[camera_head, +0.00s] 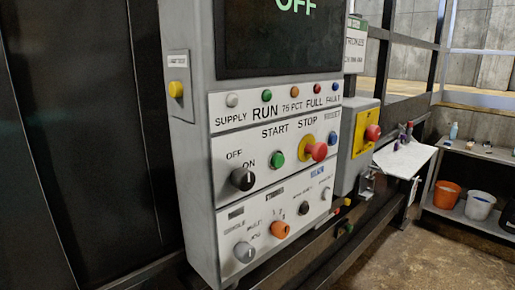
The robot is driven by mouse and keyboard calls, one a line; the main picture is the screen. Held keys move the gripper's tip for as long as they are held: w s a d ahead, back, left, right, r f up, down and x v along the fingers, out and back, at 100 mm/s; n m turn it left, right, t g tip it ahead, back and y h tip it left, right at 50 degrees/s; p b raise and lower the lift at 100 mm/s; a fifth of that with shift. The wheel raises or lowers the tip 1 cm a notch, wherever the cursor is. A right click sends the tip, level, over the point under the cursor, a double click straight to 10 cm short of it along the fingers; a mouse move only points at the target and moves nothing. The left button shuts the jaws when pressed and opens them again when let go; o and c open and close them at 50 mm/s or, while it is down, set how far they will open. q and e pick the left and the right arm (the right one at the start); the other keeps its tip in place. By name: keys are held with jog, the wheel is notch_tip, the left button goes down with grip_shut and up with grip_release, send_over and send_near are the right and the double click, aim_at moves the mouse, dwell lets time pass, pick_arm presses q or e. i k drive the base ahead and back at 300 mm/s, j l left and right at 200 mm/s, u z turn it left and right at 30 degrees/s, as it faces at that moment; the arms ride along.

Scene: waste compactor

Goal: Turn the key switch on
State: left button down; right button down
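The grey control panel (199,205) stands upright in the middle of the view. A black knob (242,179) with OFF and ON printed above it sits at the left of the START and STOP row. It looks like the key switch, but no separate key can be made out. Which label it points to is too small to tell. The dark screen (275,45) above reads OFF in green. Neither of my grippers is in view, and nothing covers the knob.
Beside the knob are a green START button (277,159) and a red mushroom button (317,150). Below are a grey knob (244,251), an orange knob (280,229) and a small black knob (303,208). A white shelf (405,160) juts out at right. Space before the panel looks clear.

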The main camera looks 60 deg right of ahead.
aim_at(242, 179)
jog(key=z, duration=2.05)
